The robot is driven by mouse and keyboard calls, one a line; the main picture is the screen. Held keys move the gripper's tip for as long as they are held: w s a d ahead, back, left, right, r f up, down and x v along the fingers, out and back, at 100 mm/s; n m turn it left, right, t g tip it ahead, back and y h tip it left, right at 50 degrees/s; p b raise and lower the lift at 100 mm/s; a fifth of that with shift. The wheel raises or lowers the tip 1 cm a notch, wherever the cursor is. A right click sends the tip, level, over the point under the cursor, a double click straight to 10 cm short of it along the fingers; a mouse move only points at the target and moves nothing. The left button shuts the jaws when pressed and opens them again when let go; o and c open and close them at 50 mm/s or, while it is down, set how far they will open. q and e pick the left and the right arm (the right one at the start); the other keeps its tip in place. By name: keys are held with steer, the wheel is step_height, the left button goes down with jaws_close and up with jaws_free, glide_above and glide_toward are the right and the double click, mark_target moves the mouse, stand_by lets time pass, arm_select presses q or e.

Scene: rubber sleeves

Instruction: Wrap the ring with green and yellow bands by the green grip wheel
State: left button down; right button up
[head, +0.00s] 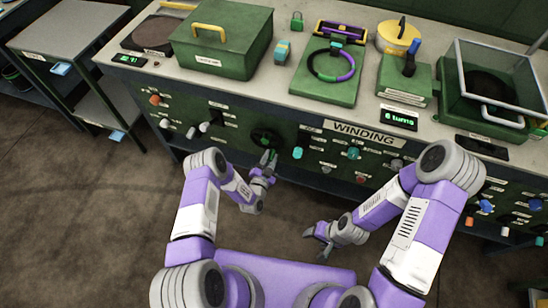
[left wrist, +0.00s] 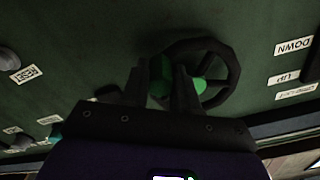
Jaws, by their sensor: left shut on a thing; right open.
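A ring (head: 318,75) lies flat on the green winding machine (head: 310,92) on the bench top. It looks dark on its left and purple on its right; green and yellow bands are too small to make out. A black hand wheel (head: 264,136) is on the green front panel, and it also shows in the left wrist view (left wrist: 233,75) with its green grip (left wrist: 190,88). My left gripper (head: 268,158) is at this wheel, shut on the green grip, its fingers partly hiding it. My right gripper (head: 319,240) is open and empty, low in front of the panel.
A display (head: 398,117) reading "6 turns" stands right of the WINDING label (head: 365,132). A green box (head: 222,45), a yellow round case (head: 398,38) and a clear-lidded machine (head: 495,75) stand on the bench. Several knobs dot the panel. A grey side table (head: 70,42) is at left.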

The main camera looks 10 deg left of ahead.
arm_select(q)
steer(key=shift+a+f+m, duration=0.15)
steer(key=shift+m, duration=0.15)
steer(key=c, duration=0.8)
jaws_free()
steer(key=shift+c, duration=0.2)
steer(key=s+a+p, duration=0.1)
steer(key=s+p, duration=0.1)
steer(key=s, duration=0.5)
steer(key=shift+s, duration=0.25)
steer(key=shift+w+a, duration=0.1)
steer(key=s+d+r+n+g+p, duration=0.1)
steer(key=s+r+n+g, duration=0.1)
steer(key=s+g, duration=0.3)
steer(key=s+d+r+n+g+h, duration=0.1)
steer(key=s+r+n+g, duration=0.1)
steer(key=s+n+g, duration=0.3)
steer(key=s+d+r+n+g+p, duration=0.1)
steer(key=s+r+n+g, duration=0.2)
steer(key=s+g, duration=0.4)
steer(key=s+n, duration=0.1)
steer(key=s, duration=0.4)
steer(key=shift+d+p, duration=0.15)
steer(key=shift+p, duration=0.2)
